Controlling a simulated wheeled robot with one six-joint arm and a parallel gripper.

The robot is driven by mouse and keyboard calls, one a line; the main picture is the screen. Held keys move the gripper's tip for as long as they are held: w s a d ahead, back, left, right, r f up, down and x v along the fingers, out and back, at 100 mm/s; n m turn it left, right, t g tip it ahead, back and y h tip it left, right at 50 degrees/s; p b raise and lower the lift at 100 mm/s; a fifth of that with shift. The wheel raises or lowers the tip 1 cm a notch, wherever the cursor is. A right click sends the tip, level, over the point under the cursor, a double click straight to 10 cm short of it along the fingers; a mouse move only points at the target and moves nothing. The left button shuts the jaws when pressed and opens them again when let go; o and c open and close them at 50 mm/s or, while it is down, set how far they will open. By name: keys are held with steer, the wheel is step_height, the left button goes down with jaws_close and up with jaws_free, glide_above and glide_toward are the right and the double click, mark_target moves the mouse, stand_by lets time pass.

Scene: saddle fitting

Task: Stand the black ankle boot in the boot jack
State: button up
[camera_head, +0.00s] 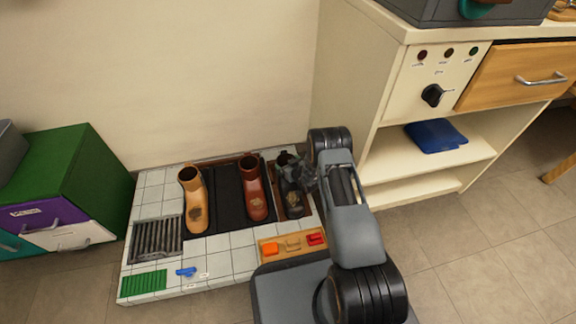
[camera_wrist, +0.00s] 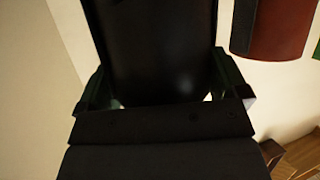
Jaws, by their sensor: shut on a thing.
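The black ankle boot (camera_head: 292,203) is at the right end of the boot row in the head view, over a brown-edged slot (camera_head: 306,212). I cannot tell whether its sole rests there or hangs just above, nor whether this slot is the boot jack. My gripper (camera_head: 298,174) is at the top of the boot's shaft, partly hidden by my arm. In the wrist view the black shaft (camera_wrist: 155,45) fills the space between the fingers of my gripper (camera_wrist: 162,85), which is shut on it.
A red-brown boot (camera_head: 254,193) stands close left; it shows in the wrist view (camera_wrist: 270,28). A tan boot (camera_head: 194,205) stands further left. A grey grate (camera_head: 155,238), green brush mat (camera_head: 144,281) and block tray (camera_head: 292,247) share the tiled platform (camera_head: 228,256). A cream cabinet (camera_head: 405,165) is right.

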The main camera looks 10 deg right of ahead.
steer(key=o, duration=1.4)
steer(key=shift+f, duration=0.15)
steer(key=shift+c, duration=0.2)
